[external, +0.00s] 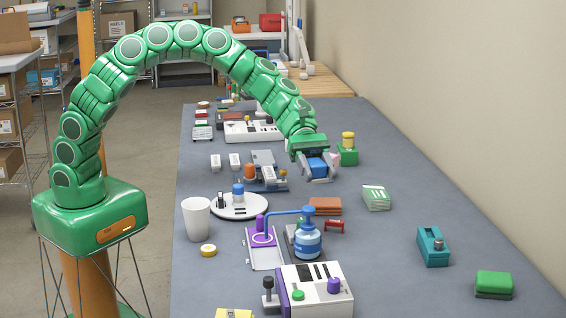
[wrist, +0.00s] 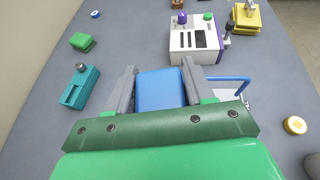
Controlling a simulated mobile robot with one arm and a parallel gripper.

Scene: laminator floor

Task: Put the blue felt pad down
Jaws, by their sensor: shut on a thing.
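The blue felt pad (wrist: 161,90) is a flat blue block between the two grey fingers of my gripper (wrist: 160,82) in the wrist view. Both fingers are shut on its sides. In the external view my gripper (external: 318,172) holds the blue pad (external: 318,167) over the grey table, past the middle and toward the wall side. I cannot tell how high above the table the pad is.
A white machine with knobs (external: 318,291), a blue bottle (external: 307,240) and brown blocks (external: 325,206) stand nearer the camera. A teal tool (external: 432,246), a green block (external: 493,284) and a pale green box (external: 376,198) lie right. Table between them (external: 385,270) is clear.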

